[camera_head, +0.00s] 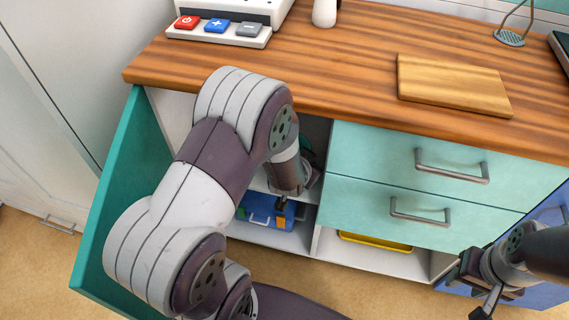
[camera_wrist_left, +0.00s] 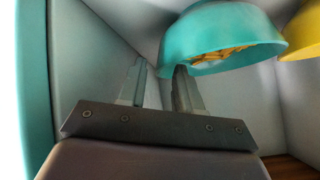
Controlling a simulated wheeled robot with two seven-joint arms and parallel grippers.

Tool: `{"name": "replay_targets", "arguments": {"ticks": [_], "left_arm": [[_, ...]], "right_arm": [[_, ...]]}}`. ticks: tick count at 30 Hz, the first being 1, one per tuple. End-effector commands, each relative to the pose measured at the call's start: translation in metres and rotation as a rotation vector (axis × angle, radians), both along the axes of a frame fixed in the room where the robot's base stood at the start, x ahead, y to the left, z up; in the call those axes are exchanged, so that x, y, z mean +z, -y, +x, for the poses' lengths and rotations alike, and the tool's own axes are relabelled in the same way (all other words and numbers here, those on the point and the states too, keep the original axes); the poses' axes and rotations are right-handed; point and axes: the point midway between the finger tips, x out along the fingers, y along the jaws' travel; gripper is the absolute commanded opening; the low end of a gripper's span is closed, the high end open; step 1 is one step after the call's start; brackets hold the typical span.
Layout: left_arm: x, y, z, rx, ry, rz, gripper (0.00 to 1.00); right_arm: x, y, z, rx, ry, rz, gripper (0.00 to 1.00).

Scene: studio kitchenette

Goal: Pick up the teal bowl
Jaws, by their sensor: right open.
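The teal bowl (camera_wrist_left: 215,38) shows in the left wrist view at the upper middle, with a yellow-orange pattern inside it. I cannot make it out in the head view, where my left arm covers much of the open cabinet. My left gripper (camera_wrist_left: 160,88) is open, its two fingers apart with a clear gap. The bowl's near edge is at the fingertips, close to the right-hand finger; I cannot tell whether they touch. In the head view my left gripper (camera_head: 283,206) is inside the cabinet, partly hidden. My right gripper (camera_head: 474,284) is open and empty at the lower right.
A yellow object (camera_wrist_left: 303,30) is beside the bowl. The teal cabinet door (camera_head: 125,200) stands open on the left. A blue item (camera_head: 262,213) lies low in the cabinet, and a yellow tray (camera_head: 375,243) is under the drawers. A cutting board (camera_head: 452,85) lies on the counter (camera_head: 345,65).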

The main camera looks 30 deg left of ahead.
Motion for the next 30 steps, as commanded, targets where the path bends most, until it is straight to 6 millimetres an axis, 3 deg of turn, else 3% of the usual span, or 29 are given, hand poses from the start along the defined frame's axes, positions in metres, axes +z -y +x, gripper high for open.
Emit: {"name": "replay_targets", "arguments": {"ticks": [1,8,12,30], "left_arm": [[-0.0069,-0.0010,0.0037,0.000,-0.001,0.000,0.34],[-0.0055,-0.0015,0.0066,0.000,-0.001,-0.001,0.34],[-0.0056,-0.0014,0.0064,0.000,-0.001,-0.001,0.00],[-0.0077,-0.0014,0.0047,0.001,-0.007,-0.001,0.00]], "right_arm": [[-0.0060,0.0000,0.0001,0.000,0.000,0.000,0.43],[-0.0042,0.0000,0.0002,0.000,0.001,0.000,0.43],[-0.0042,0.0000,0.0002,0.000,0.001,0.000,0.43],[-0.0046,0.0000,0.0001,0.000,0.001,0.000,0.43]]}}
